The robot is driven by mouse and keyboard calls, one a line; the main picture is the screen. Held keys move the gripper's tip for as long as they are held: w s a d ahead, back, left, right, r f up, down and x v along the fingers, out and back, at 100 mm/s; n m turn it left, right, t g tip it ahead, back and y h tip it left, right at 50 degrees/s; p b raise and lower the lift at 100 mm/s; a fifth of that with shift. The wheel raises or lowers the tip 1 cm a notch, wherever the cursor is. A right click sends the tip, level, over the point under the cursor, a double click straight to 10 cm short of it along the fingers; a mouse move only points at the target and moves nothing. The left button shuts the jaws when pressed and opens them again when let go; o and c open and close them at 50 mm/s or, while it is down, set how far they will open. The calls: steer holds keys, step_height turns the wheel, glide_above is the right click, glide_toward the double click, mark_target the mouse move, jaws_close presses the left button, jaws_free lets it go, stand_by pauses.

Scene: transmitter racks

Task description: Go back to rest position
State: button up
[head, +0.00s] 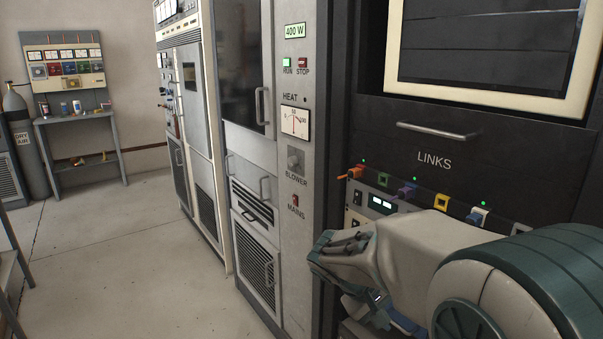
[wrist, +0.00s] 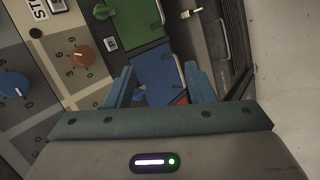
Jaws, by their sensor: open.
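My gripper (wrist: 161,80) shows in the wrist view with its two blue fingers spread apart. A small red piece (wrist: 181,100) shows near the right finger. In the head view my arm reaches in from the right in front of the rack with the LINKS drawer (head: 434,140).
A green block (wrist: 136,22), an orange knob (wrist: 82,57) and a blue knob (wrist: 14,85) are close to the gripper. Open floor (head: 110,250) is at left, with a bench (head: 80,116) beyond.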

steer(key=s+a+r+m+y+p, duration=0.3)
steer(key=s+r+y+p, duration=0.4)
steer(key=s+r+p, duration=0.7)
step_height(320, 180, up, 2)
steer(key=shift+s+r+t+y+p, duration=0.1)
steer(key=shift+s+t+y+p, duration=0.3)
steer(key=shift+s, duration=0.15)
steer(key=shift+a, duration=0.1)
steer(key=shift+c, duration=0.3)
